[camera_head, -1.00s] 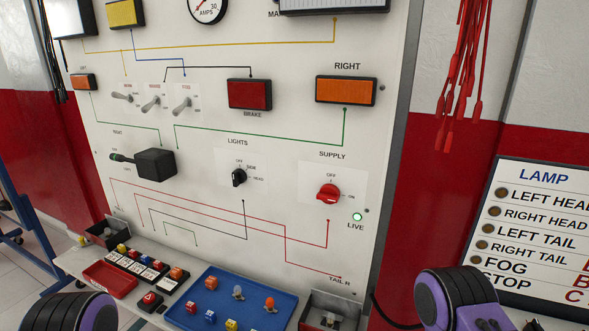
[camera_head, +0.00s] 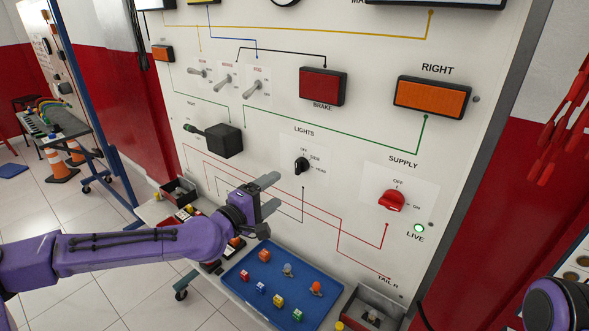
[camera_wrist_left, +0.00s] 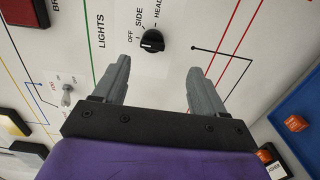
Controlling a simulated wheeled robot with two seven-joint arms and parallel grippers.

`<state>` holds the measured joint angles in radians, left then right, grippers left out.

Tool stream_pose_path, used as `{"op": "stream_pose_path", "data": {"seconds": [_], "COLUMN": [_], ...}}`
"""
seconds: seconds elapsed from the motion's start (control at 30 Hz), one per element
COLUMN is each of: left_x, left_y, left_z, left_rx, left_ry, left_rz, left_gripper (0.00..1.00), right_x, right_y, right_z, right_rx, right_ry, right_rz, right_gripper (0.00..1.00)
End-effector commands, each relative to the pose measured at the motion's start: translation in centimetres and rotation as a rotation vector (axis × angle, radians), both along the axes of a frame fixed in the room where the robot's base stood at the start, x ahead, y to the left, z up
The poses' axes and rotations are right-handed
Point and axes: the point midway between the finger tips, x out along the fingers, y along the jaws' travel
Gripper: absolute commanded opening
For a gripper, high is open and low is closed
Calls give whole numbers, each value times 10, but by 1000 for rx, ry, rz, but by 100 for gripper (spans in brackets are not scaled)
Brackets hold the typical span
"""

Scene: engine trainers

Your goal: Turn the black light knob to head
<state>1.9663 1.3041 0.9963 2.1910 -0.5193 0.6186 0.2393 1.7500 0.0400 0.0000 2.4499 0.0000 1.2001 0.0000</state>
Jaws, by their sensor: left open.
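The black light knob (camera_head: 301,165) sits on the white panel under the word LIGHTS, with OFF, SIDE and HEAD marked around it. In the left wrist view the knob (camera_wrist_left: 152,41) shows a white mark that appears to point towards OFF. My left gripper (camera_head: 270,192) is open and empty, below and left of the knob in the head view. In the left wrist view its two fingers (camera_wrist_left: 158,66) are spread, with the knob beyond their tips and not touched. Part of my right arm shows at the lower right; its gripper is out of view.
The red supply knob (camera_head: 391,201) is right of the light knob, near a lit green LIVE lamp (camera_head: 419,228). A black box with a lever (camera_head: 222,141) is to the left. A blue tray (camera_head: 240,282) with small coloured parts lies below the panel.

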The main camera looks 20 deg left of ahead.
Motion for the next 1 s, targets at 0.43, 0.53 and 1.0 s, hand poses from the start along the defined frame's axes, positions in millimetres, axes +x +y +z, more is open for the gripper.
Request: {"op": "stream_pose_path", "data": {"seconds": [0.43, 0.53, 1.0], "left_x": [75, 90, 100], "left_y": [-19, -24, -28], "left_z": [13, 12, 10], "left_rx": [-3, -2, -3], "left_ry": [-21, -22, -22], "left_rz": [9, 10, 10], "left_gripper": [71, 71, 42], "right_x": [0, 0, 0], "right_y": [0, 0, 0], "right_z": [24, 28, 29], "right_rx": [0, 0, 0], "right_ry": [0, 0, 0], "right_rz": [0, 0, 0], "right_gripper": [43, 43, 43]}}
